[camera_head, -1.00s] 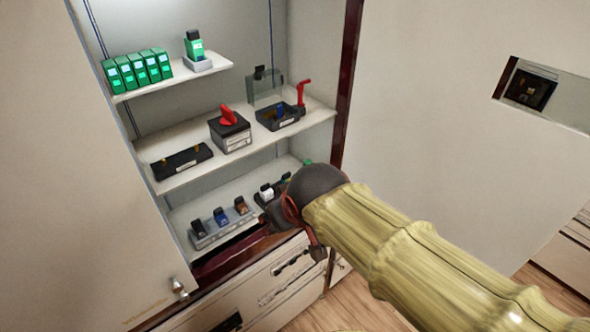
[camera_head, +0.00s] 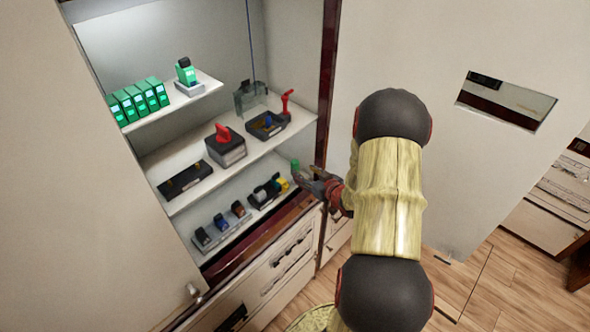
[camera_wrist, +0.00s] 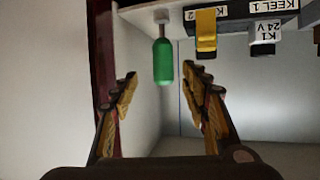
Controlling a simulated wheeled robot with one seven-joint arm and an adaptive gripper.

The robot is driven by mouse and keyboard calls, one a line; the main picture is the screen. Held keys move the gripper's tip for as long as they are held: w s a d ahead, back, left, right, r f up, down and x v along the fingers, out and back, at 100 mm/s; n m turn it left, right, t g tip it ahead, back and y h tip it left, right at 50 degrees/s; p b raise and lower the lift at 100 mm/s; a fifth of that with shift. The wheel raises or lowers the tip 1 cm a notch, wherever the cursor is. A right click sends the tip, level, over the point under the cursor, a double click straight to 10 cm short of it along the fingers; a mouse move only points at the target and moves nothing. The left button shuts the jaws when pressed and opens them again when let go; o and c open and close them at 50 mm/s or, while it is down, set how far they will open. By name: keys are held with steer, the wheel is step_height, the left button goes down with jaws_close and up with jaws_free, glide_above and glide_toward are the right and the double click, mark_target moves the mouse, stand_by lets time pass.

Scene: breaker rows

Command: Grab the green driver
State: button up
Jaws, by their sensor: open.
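The green driver (camera_head: 295,165) is at the right end of the lowest shelf in the head view. In the wrist view my gripper (camera_wrist: 164,76) is open, with one finger on each side of the handle in the picture. The handle seems to lie just ahead of the fingertips; I see no contact.
The cabinet's dark red frame (camera_head: 321,110) is close on the right. Higher shelves hold green modules (camera_head: 138,100) and a red-knobbed box (camera_head: 226,146).

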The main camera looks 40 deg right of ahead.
mark_target(297, 168)
steer(key=x, duration=0.7)
steer(key=shift+w+a+r, duration=0.15)
steer(key=shift+w+r, duration=0.05)
steer(key=shift+w, duration=0.15)
steer(key=shift+c, duration=0.3)
steer(key=c, duration=1.1)
jaws_close()
